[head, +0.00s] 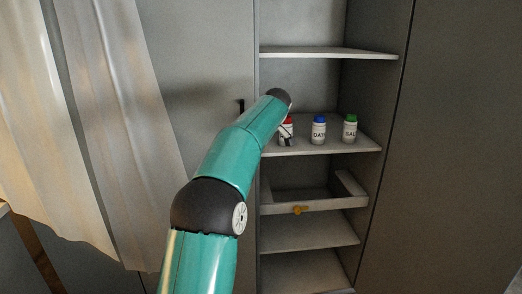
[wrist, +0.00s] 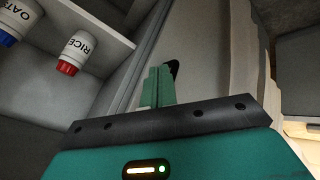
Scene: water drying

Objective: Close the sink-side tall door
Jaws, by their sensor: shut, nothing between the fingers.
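A tall grey door (head: 190,55) stands left of the open shelves in the head view, with a black handle (head: 241,106) near its right edge. It looks flush with the cabinet front; its exact angle is hard to tell. In the wrist view, my gripper (wrist: 156,86) is shut and empty, its teal fingers together. The black handle (wrist: 174,68) shows just beyond and beside the fingertips, against the grey door panel (wrist: 200,60). I cannot tell whether they touch. In the head view my arm hides the gripper. No sink is in view.
Open shelves (head: 330,54) hold jars with red (head: 286,120), blue (head: 319,130) and green (head: 350,130) caps. Below is a drawer with an orange knob (head: 298,210). A large grey panel (head: 465,130) stands right. A pale curtain (head: 110,130) hangs left.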

